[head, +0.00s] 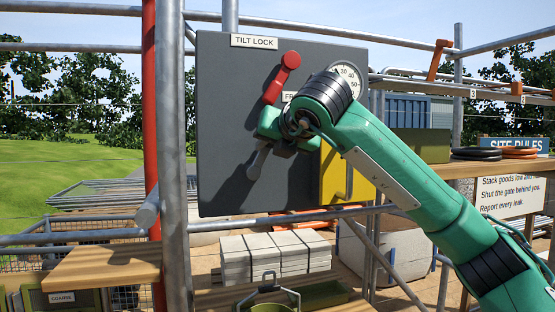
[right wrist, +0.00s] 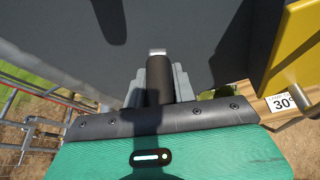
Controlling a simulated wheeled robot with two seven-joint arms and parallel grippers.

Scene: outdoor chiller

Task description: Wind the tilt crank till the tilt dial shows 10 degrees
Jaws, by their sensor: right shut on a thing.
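A grey panel (head: 228,150) labelled TILT LOCK carries a red lever (head: 283,75), which slants down to the left. A white dial (head: 346,77) with numbers is partly hidden behind my right wrist; I cannot make out its pointer. My right gripper (head: 261,160) is in front of the panel, below the red lever. In the right wrist view its grey fingers are shut around a black cylindrical grip (right wrist: 159,83) with a pale end, which I take for the crank handle. The rest of the crank is hidden in the head view. My left gripper is not in view.
A yellow box (head: 346,177) with a handle sits right of the gripper. A rail (head: 262,221) and upright poles (head: 173,120) frame the panel. Pale blocks (head: 270,256) are stacked below.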

